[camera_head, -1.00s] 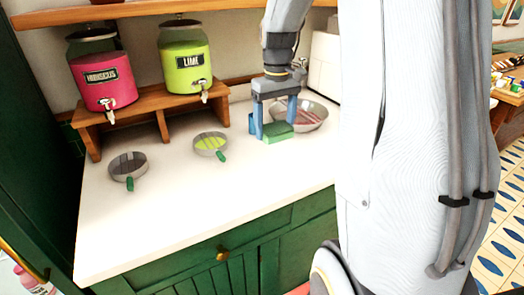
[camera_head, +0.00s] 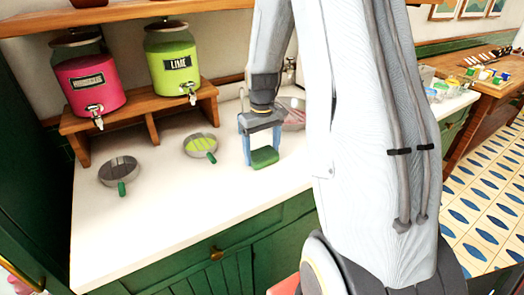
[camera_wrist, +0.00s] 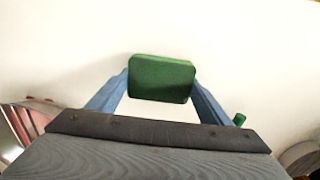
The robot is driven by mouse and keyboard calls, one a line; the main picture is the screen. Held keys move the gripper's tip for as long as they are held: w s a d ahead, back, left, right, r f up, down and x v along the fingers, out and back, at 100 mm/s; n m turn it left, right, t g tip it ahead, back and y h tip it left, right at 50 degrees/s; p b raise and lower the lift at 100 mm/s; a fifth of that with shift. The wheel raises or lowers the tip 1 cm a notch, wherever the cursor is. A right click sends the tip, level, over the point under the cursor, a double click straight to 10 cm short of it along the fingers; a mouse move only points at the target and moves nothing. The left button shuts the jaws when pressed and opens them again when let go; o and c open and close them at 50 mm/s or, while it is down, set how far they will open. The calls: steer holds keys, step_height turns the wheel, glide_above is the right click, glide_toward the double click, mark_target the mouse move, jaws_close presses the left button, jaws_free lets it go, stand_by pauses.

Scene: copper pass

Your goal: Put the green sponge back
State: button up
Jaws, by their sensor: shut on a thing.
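The green sponge (camera_head: 265,158) is a small block between the blue fingers of my gripper (camera_head: 263,152). In the wrist view the sponge (camera_wrist: 162,79) sits between both fingertips of my gripper (camera_wrist: 161,84), over the white counter. My gripper is shut on it and points down. The sponge is at or just above the counter; I cannot tell whether it touches.
A pan with green contents (camera_head: 200,146) and a dark-looking pan (camera_head: 119,171) lie on the white counter (camera_head: 190,210). A bowl (camera_head: 293,112) is partly hidden behind my arm. Pink (camera_head: 88,85) and lime (camera_head: 176,68) dispensers stand on a wooden stand (camera_head: 140,112). The front counter is clear.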

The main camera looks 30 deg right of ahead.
mark_target(262, 153)
steer(key=shift+f, duration=0.15)
steer(key=o, duration=1)
step_height(262, 153, up, 12)
steer(key=b, duration=0.3)
steer(key=shift+t, duration=0.6)
steer(key=s+a+f, duration=0.3)
steer(key=s+a, duration=0.2)
steer(key=s+a+f, duration=0.3)
steer(key=s+a, duration=0.2)
steer(key=s+a+f, duration=0.3)
steer(key=s+a, duration=0.2)
steer(key=shift+s+f, duration=0.15)
steer(key=shift+s, duration=0.15)
